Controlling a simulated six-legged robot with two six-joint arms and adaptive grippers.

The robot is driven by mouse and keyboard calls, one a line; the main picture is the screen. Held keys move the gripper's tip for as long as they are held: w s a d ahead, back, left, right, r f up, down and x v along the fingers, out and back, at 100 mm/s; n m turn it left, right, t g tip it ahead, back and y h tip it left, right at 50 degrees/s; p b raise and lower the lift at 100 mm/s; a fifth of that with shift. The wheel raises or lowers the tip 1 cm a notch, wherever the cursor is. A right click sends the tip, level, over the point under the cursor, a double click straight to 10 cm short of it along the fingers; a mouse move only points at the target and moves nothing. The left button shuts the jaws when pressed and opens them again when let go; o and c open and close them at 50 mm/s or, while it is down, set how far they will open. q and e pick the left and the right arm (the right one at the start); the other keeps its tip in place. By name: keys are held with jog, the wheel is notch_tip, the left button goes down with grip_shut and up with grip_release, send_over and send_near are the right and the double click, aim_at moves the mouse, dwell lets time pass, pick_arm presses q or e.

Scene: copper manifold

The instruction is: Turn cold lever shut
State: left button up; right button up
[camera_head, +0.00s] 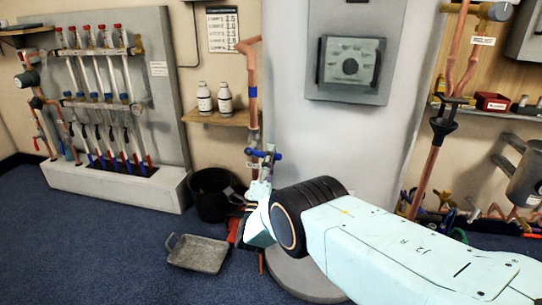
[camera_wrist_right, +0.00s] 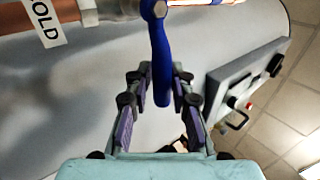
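The cold lever (camera_wrist_right: 159,55) is a blue handle on a copper pipe (camera_wrist_right: 100,14). A white label (camera_wrist_right: 46,22), partly cut off and reading "OLD", sits beside it. In the right wrist view the lever extends from its pivot at the top down between the two fingers of my right gripper (camera_wrist_right: 160,78). The fingers are apart, with a gap seen on each side of the lever. In the head view blue valve parts (camera_head: 262,153) show on the vertical copper pipe, just above my right gripper (camera_head: 264,178), whose fingers are partly hidden by its own body. My left gripper is not in view.
A large grey-white tank (camera_head: 340,140) with a control box (camera_head: 350,68) stands right behind the valve. A shelf (camera_head: 218,118) with two white bottles is to the left. A black bucket (camera_head: 210,194) and a metal tray (camera_head: 198,254) are on the blue floor.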

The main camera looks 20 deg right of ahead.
jog(key=shift+o, duration=1.4)
jog(key=shift+f, duration=0.15)
jog(key=shift+o, duration=0.3)
jog(key=v, duration=1.2)
